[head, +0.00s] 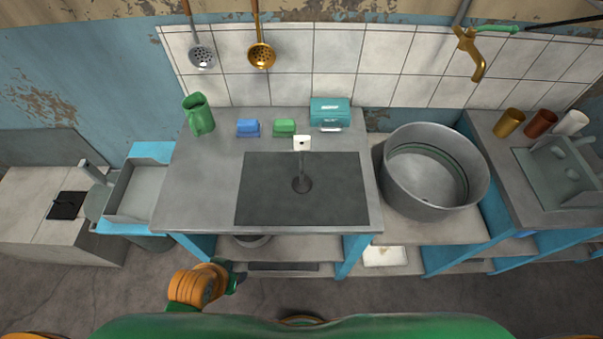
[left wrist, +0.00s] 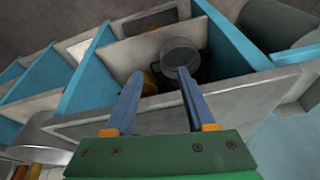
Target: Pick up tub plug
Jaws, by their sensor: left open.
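I cannot make out a tub plug for certain in either view. The large round metal tub (head: 480,190) stands right of the sink table, with a small dark spot on its floor. My left arm comes in low in the head view, in front of the table, its gripper not clearly seen there. In the left wrist view my left gripper (left wrist: 158,74) is open, its two blue fingers apart with nothing clearly held between them. Beyond the fingertips a round grey metal vessel (left wrist: 180,53) shows in the shelf space. My right gripper is not in view.
Blue legs and lower shelves (head: 300,253) bound the space below. Floor in front is clear.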

